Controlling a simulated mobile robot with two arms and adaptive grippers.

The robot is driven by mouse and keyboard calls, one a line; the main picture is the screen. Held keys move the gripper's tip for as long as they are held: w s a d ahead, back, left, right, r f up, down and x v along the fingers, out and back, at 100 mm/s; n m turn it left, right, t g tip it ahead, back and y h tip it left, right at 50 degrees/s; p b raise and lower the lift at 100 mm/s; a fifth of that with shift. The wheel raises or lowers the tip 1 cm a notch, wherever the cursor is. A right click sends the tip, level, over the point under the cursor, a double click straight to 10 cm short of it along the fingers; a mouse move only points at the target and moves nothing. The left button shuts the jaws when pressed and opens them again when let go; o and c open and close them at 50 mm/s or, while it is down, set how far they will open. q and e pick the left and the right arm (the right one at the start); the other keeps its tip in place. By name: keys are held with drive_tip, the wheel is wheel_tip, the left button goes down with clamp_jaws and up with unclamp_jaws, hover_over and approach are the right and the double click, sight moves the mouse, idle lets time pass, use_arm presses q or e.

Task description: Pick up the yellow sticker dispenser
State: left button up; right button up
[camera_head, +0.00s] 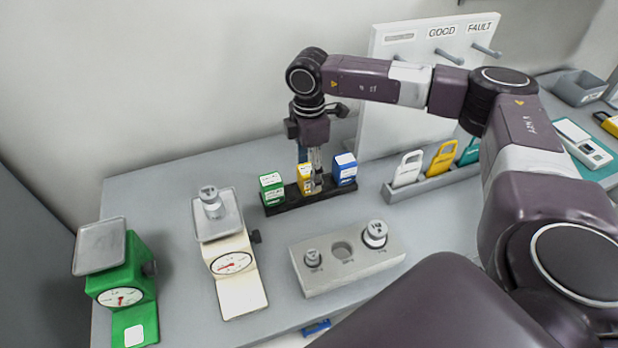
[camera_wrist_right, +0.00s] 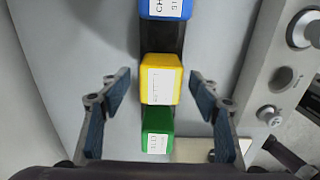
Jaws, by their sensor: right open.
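The yellow sticker dispenser (camera_head: 304,178) stands in the middle of a dark holder (camera_head: 340,193), between a green dispenser (camera_head: 271,188) and a blue dispenser (camera_head: 344,168). My right gripper (camera_head: 315,182) is over the yellow dispenser and partly hides it in the head view. In the right wrist view the yellow dispenser (camera_wrist_right: 161,79) with its white label lies between the open fingers of the right gripper (camera_wrist_right: 160,90), with a gap on each side. The green dispenser (camera_wrist_right: 156,132) and blue dispenser (camera_wrist_right: 166,8) also show there. My left gripper is not in view.
A weight block (camera_head: 345,262) with two metal weights stands in front of the holder. A cream scale (camera_head: 236,270) carrying a weight and a green scale (camera_head: 124,292) stand to the left. A rack of coloured tags (camera_head: 430,183) and a white GOOD/FAULT board (camera_head: 405,110) are to the right.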

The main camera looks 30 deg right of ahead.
drive_tip(key=shift+f, duration=0.35)
drive_tip(key=shift+c, duration=0.7)
drive_tip(key=c, duration=1.2)
drive_tip(key=shift+c, duration=0.2)
drive_tip(key=shift+r, duration=0.45)
wheel_tip(320, 180, up, 19)
drive_tip(key=b, duration=0.4)
